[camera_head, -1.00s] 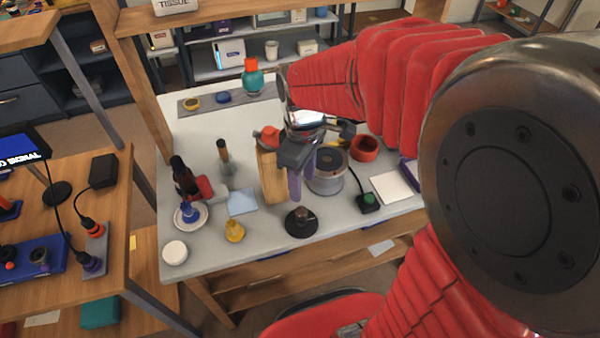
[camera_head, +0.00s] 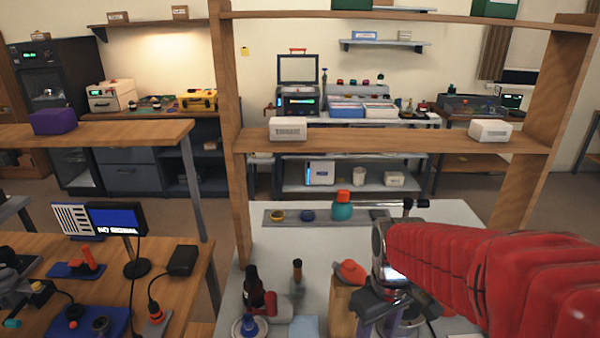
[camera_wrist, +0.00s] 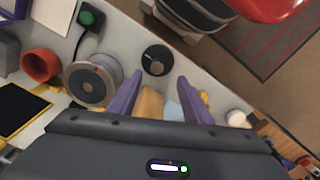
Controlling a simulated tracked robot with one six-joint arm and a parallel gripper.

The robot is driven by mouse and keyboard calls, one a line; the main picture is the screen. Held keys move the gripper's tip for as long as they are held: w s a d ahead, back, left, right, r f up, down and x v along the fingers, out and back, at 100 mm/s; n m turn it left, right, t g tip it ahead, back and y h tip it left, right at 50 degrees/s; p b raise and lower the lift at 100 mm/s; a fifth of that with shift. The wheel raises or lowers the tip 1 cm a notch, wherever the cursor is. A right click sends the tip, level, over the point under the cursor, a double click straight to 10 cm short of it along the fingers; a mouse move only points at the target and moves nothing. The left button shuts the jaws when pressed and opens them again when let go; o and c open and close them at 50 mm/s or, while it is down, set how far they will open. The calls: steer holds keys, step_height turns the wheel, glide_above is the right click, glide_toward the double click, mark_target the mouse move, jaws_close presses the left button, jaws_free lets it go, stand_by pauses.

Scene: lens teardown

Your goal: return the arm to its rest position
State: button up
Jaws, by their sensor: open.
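My gripper (camera_wrist: 157,102) is open in the wrist view, its two purple fingers apart with nothing between them. It hangs above the white workbench; a wooden block (camera_wrist: 150,104) and a light blue cloth (camera_wrist: 173,111) show below and beyond the fingers. In the head view my red-sleeved arm reaches in from the right. The dark gripper body (camera_head: 378,308) is at the bottom, beside the wooden block (camera_head: 342,312), and its fingertips are mostly cut off there.
A wooden shelf (camera_head: 390,141) crosses behind the bench.

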steer(key=s+r+m+t, duration=0.5)
steer(key=s+r, duration=0.3)
steer(key=r, duration=0.3)
steer(key=shift+s, duration=0.2)
steer(key=shift+d, duration=0.1)
